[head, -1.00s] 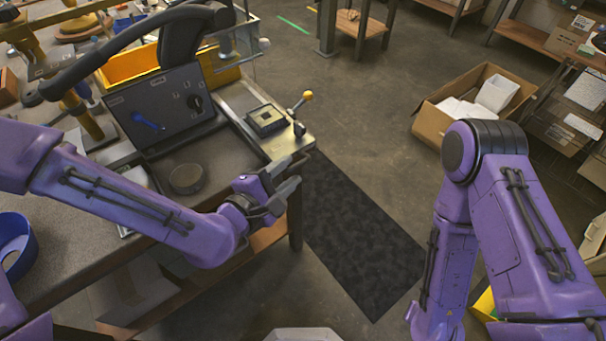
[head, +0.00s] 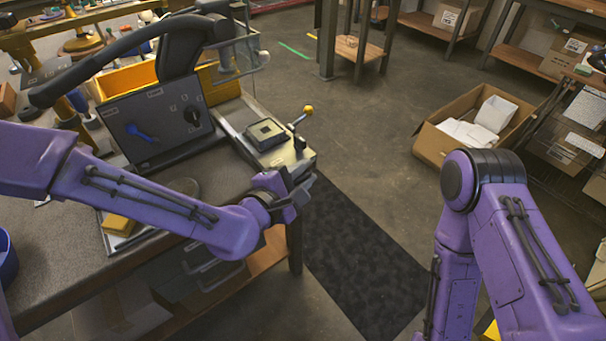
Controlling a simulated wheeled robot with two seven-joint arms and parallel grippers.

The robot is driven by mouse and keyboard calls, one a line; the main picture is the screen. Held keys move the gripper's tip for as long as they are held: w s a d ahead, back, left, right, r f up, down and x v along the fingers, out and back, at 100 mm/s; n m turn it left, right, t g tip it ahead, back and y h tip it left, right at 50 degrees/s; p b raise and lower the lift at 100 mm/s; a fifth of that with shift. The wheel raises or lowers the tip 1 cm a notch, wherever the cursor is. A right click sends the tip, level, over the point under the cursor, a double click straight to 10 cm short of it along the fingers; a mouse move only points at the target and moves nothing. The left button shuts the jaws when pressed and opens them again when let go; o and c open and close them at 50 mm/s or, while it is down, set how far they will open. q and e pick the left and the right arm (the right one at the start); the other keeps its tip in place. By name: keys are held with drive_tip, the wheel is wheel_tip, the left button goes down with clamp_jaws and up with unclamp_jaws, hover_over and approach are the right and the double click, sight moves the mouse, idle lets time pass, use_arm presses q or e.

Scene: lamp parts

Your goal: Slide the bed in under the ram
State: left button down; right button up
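The bed appears to be the pale metal slide (head: 291,153) at the right end of the bench machine. It carries a dark square block (head: 265,134) and sticks out to the right. A black arched press arm (head: 183,45) stands behind and left of it; I cannot make out the ram itself. My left gripper (head: 297,194) is just below the slide's front end, close to it. I cannot tell whether they touch, or whether its fingers are open. My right arm comes in at the right, but its gripper is out of view.
A yellow-knobbed lever (head: 303,116) stands by the slide's right end. A dark panel (head: 155,120) with a blue handle and black knob stands left of it. A yellow bin (head: 217,88) is behind.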

sight(279, 151)
use_arm(q)
drive_tip(key=w+a, duration=0.2)
drive_tip(key=w, duration=0.1)
drive_tip(key=shift+w+a+f, duration=0.1)
drive_tip(key=shift+a+f, duration=0.1)
drive_tip(key=shift+a, duration=0.05)
drive_tip(key=c, duration=1.1)
unclamp_jaws()
drive_tip(key=shift+c, duration=0.2)
drive_tip(key=shift+r, duration=0.1)
